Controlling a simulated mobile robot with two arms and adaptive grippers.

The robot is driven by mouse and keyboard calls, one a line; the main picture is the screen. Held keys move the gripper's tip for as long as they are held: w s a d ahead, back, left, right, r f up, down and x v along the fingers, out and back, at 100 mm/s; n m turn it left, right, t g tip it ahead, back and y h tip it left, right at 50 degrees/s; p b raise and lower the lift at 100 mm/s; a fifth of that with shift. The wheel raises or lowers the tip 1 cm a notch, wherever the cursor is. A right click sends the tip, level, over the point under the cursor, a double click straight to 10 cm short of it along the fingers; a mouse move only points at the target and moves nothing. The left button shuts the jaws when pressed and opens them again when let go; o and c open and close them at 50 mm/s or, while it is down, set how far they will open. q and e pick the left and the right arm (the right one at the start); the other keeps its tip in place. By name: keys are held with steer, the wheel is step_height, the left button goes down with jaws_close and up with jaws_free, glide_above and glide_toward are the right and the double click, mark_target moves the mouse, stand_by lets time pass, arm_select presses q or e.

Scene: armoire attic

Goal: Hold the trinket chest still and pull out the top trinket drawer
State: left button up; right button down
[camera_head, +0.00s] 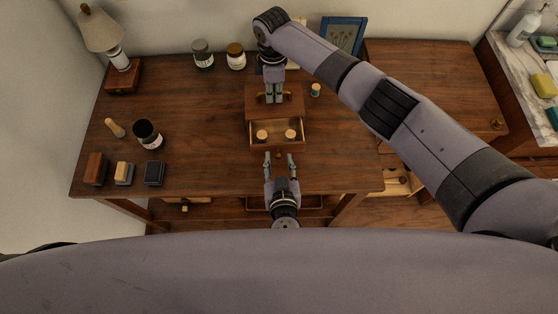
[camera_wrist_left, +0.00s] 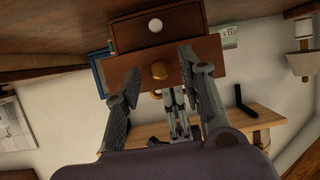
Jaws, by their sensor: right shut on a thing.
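The small wooden trinket chest (camera_head: 289,99) stands on the table. Its top trinket drawer (camera_head: 276,147) is pulled partly out toward me, with two round pale items (camera_head: 262,135) inside. My right gripper (camera_head: 274,99) reaches down from behind and is shut on the chest's top. My left gripper (camera_head: 279,156) is open and empty in front of the drawer. In the left wrist view, which looks upside down, the drawer's brass knob (camera_wrist_left: 159,70) shows between and beyond the open fingers (camera_wrist_left: 160,68). A lower drawer with a white knob (camera_wrist_left: 155,25) is closed.
A spool (camera_head: 315,90) stands right of the chest, with a blue frame (camera_head: 343,36) behind. Two jars (camera_head: 203,54), a dark jar (camera_head: 148,134), several small blocks (camera_head: 124,173) and a lamp (camera_head: 104,34) stand left. The table around the chest is mostly clear.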

steer(key=shift+s, duration=0.1)
arm_select(q)
steer(key=v, duration=1.1)
steer(key=shift+s+r, duration=0.15)
steer(key=shift+s, duration=0.25)
arm_select(e)
steer(key=c, duration=1.6)
jaws_free()
steer(key=shift+r, duration=0.1)
step_height(320, 180, up, 12)
steer(key=shift+f, duration=0.1)
